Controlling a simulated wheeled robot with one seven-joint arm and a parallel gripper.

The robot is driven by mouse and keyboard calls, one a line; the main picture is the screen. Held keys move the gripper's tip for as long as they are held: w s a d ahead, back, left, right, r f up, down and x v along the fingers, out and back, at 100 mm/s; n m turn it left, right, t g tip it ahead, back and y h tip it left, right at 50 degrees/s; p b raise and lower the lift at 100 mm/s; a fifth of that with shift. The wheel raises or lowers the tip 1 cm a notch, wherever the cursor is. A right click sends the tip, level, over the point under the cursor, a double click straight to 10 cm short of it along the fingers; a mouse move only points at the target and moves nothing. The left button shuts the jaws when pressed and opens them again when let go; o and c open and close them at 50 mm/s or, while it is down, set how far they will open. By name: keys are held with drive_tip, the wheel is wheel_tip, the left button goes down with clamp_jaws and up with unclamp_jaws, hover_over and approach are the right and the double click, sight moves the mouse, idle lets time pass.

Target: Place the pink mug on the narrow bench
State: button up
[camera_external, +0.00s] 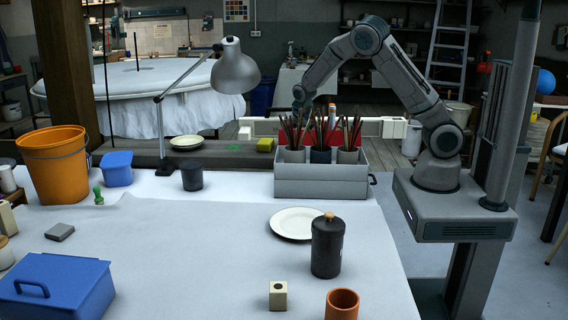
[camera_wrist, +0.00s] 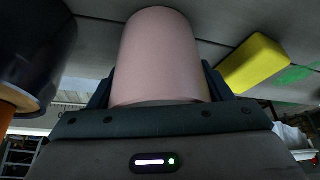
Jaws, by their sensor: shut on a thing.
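The pink mug (camera_wrist: 158,50) fills the middle of the wrist view, between the two dark fingers of my gripper (camera_wrist: 158,88), which is shut on it. In the external view the mug and my fingertips are hidden behind the grey box with brushes; only my wrist shows above it. The narrow bench (camera_external: 222,158) is the long grey ledge behind the white table. Its grey top (camera_wrist: 225,25) shows around the mug in the wrist view. I cannot tell whether the mug touches it.
A yellow sponge (camera_wrist: 254,64) lies on the bench beside the mug, near a green patch (camera_wrist: 292,75). The grey brush box (camera_external: 320,183) stands in front. A dark rounded thing (camera_wrist: 35,45) is close on the left in the wrist view.

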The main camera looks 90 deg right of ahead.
drive_tip(key=shift+f, duration=0.2)
drive_tip(key=o, duration=1.3)
drive_tip(key=shift+r, duration=0.1)
drive_tip(key=v, duration=1.2)
drive_tip(key=shift+r, duration=0.15)
drive_tip(key=shift+o, duration=0.8)
